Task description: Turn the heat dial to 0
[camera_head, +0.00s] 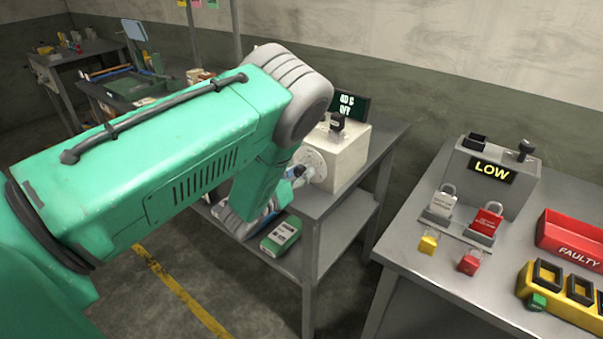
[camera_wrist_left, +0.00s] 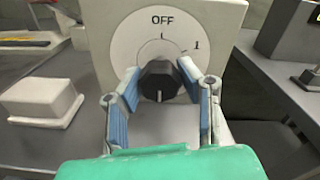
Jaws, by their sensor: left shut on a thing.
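The dial is a round black knob (camera_wrist_left: 160,82) on a white disc (camera_wrist_left: 124,40) marked OFF at the top and 1 to the upper right. A white line on the knob's face shows at its lower side. The disc sits on the front of a cream box (camera_head: 350,150). My left gripper (camera_wrist_left: 161,76) is shut on the knob, one blue-padded finger on each side. In the head view my left gripper (camera_head: 298,176) is at the box's front, and my green arm hides part of it. My right gripper is in neither view.
A black display (camera_head: 348,105) stands behind the box. The box's grey table (camera_head: 325,205) has a green-and-white box (camera_head: 281,235) lower down beside it. At right, another table (camera_head: 445,275) holds a grey LOW unit (camera_head: 495,180), padlocks and a red FAULTY bin (camera_head: 572,240).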

